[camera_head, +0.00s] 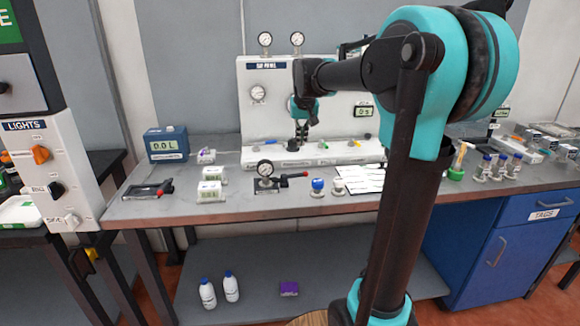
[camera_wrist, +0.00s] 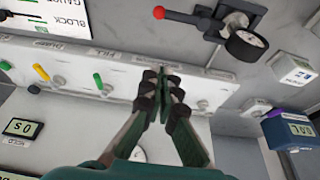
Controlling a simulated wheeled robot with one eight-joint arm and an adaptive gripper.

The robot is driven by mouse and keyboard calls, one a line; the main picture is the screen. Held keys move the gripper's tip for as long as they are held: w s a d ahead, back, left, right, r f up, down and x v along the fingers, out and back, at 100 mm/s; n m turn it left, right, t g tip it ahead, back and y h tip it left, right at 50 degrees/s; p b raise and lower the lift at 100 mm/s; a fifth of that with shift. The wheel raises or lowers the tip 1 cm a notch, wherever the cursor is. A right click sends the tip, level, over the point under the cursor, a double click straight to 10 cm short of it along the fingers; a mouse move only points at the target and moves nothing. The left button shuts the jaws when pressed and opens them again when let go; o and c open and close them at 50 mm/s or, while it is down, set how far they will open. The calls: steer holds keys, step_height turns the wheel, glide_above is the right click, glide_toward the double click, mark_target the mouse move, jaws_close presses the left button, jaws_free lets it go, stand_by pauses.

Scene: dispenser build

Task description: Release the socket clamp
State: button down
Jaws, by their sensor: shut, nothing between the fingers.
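A black clamp (camera_head: 265,184) with a red-ended lever stands on the bench, with a round dial gauge (camera_head: 265,168) at it. In the wrist view this clamp (camera_wrist: 232,15) is at the top, its lever pointing left to a red knob (camera_wrist: 159,12). A second black fixture (camera_head: 148,190) with a red handle lies at the bench's left end; I cannot tell from a label which is the socket clamp. My gripper (camera_head: 298,143) is shut and empty, in front of the gauge panel and behind the gauged clamp. Its fingertips (camera_wrist: 164,76) meet over the panel's ledge in the wrist view.
The gauge panel (camera_head: 250,120) stands at the back, with coloured valve knobs along its ledge (camera_head: 345,152). A blue display box (camera_head: 166,144), small white meters (camera_head: 211,190) and a blue-topped part (camera_head: 318,186) are nearby. My arm hides part of the bench right of centre.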

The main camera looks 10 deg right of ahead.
mark_target(290, 177)
steer(key=x, duration=0.9)
steer(key=shift+w+f, duration=0.1)
steer(key=shift+f, duration=0.15)
steer(key=shift+s+f, duration=0.25)
steer(key=shift+s, duration=0.35)
steer(key=shift+s+f, duration=0.25)
steer(key=shift+s, duration=0.4)
steer(key=shift+s+a+f, duration=0.1)
steer(key=shift+s, duration=0.6)
